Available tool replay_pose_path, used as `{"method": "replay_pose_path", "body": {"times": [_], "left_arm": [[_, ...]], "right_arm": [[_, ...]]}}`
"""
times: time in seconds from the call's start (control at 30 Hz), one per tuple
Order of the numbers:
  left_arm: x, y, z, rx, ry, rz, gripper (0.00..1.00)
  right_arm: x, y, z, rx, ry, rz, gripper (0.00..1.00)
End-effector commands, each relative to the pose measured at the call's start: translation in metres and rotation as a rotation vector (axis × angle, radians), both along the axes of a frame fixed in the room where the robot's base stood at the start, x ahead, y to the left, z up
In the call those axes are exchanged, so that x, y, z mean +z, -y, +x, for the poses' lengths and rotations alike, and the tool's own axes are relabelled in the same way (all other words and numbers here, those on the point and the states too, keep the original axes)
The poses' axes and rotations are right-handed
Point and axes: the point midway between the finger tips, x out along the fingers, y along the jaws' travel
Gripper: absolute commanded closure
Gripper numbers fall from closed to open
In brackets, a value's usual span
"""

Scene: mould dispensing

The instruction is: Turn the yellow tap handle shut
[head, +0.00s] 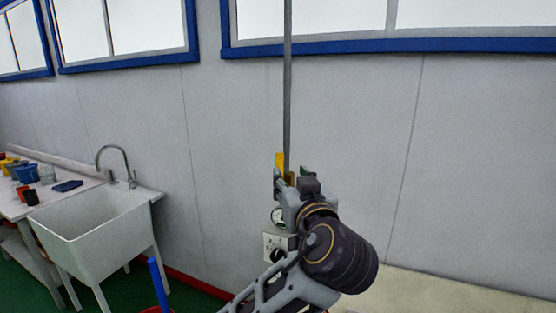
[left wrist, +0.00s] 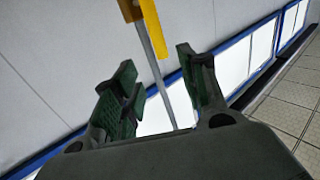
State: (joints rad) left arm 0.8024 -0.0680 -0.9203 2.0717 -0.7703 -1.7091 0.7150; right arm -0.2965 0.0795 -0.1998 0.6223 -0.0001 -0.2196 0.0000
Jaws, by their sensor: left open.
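The yellow tap handle (head: 280,160) stands upright beside a thin grey vertical pipe (head: 287,90) in front of the wall. In the left wrist view the yellow handle (left wrist: 153,30) runs along the pipe (left wrist: 158,85), with a brass-coloured valve part (left wrist: 130,10) at the top edge. My left gripper (head: 291,174) is at the handle's height and covers part of the valve. In the left wrist view its green-padded fingers (left wrist: 157,75) are open, and the handle's end lies near the gap between them. Whether they touch it I cannot tell. My right gripper is not in view.
A round gauge (head: 278,215) and a white box with a black knob (head: 275,248) sit below the gripper. A white sink (head: 95,235) and a table with small containers (head: 30,210) stand at the left. A pale surface (head: 450,295) is at lower right.

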Motion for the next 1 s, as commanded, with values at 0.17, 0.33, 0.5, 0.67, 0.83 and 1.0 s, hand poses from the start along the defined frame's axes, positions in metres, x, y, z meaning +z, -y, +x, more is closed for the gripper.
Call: {"method": "replay_pose_path", "body": {"times": [0.17,0.33,0.5,0.67,0.83,1.0], "left_arm": [[0.0,0.0,0.0,0.0,0.0,0.0,0.57],[0.0,0.0,0.001,0.0,-0.001,0.0,0.57],[0.0,-0.002,0.007,0.002,-0.001,0.001,0.57],[0.001,-0.005,0.021,0.002,0.0,0.002,0.57],[0.002,-0.009,0.041,0.002,-0.001,0.003,0.57],[0.001,-0.013,0.063,0.003,-0.002,0.003,0.57]], "right_arm": [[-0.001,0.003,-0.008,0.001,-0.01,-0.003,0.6],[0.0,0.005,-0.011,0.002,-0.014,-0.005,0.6],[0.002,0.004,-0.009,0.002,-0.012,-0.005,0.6],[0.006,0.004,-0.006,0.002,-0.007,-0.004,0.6],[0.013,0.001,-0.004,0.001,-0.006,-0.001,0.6],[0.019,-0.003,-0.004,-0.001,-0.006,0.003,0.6]]}}
